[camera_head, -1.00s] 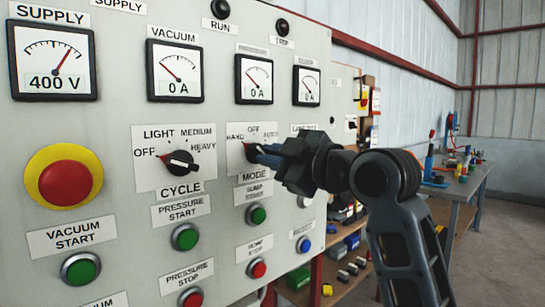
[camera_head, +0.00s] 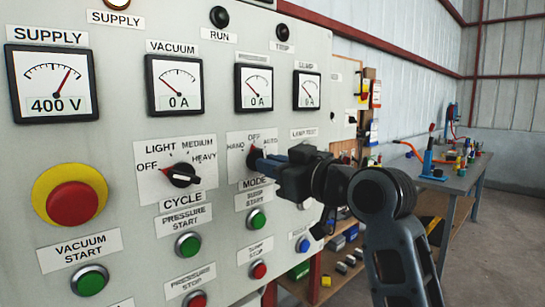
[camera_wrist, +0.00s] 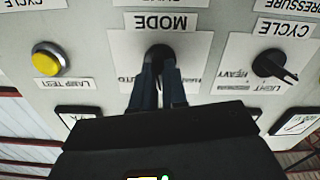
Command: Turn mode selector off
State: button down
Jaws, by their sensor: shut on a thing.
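The mode selector (camera_head: 253,158) is a dark rotary knob on the grey control panel, with HAND, OFF and AUTO printed above it and MODE below. My gripper (camera_head: 261,161) reaches it from the right, its blue fingers shut on the knob. In the wrist view, upside down, the knob (camera_wrist: 160,53) sits between the two fingertips (camera_wrist: 159,72) beside the MODE label. The fingers hide part of the knob, so its exact setting is hard to read; a bit of red shows at its upper left in the head view.
The cycle selector (camera_head: 182,175) is to the left. A red emergency button (camera_head: 72,203) and several green and red push buttons are on the panel. A yellow lamp-test button (camera_wrist: 47,58) is beside my gripper. A workbench (camera_head: 455,185) stands behind at right.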

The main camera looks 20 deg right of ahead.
jog(key=shift+m+p, duration=0.55)
jog(key=shift+m, duration=0.55)
jog(key=c, duration=1.2)
grip_release()
jog(key=shift+o, duration=0.2)
jog(key=b+v, duration=0.1)
jog(key=v, duration=0.6)
jog(key=shift+s+b, duration=0.3)
jog(key=shift+s, duration=0.05)
jog(key=shift+d, duration=0.1)
jog(key=shift+f, duration=0.1)
